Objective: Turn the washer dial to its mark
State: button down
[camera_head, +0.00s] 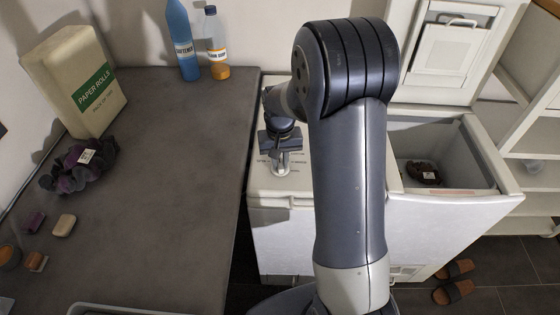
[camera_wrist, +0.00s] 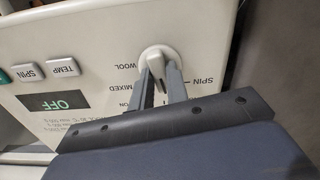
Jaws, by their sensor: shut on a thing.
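The washer dial (camera_wrist: 155,54) is a round pale grey knob on the white control panel (camera_wrist: 85,40) in the wrist view. My gripper (camera_wrist: 158,73) is shut on the dial, with one finger on each side of its grip. Printed labels around the dial include WOOL, MIXED and SPIN. The fingers hide part of the dial, and I cannot tell which label it points to. A dark display (camera_wrist: 58,101) reads OFF. In the head view my gripper (camera_head: 281,160) is down at the top of the left machine (camera_head: 275,190), and my arm hides much of that machine.
The right machine (camera_head: 455,215) has its lid (camera_head: 450,50) raised, with a dark red item (camera_head: 422,172) inside. A dark counter (camera_head: 170,180) at left holds a paper rolls pack (camera_head: 78,85), a purple cloth (camera_head: 80,168) and two bottles (camera_head: 183,40). Slippers (camera_head: 453,292) lie on the floor.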

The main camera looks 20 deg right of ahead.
aim_at(280, 163)
jog(key=shift+m, duration=1)
jog(key=c, duration=1.4)
grip_release()
notch_tip(280, 163, up, 11)
jog(key=shift+f+b, duration=0.1)
jog(key=shift+b, duration=0.4)
notch_tip(280, 163, down, 11)
jog(key=shift+r+p, duration=0.1)
jog(key=shift+p, duration=0.3)
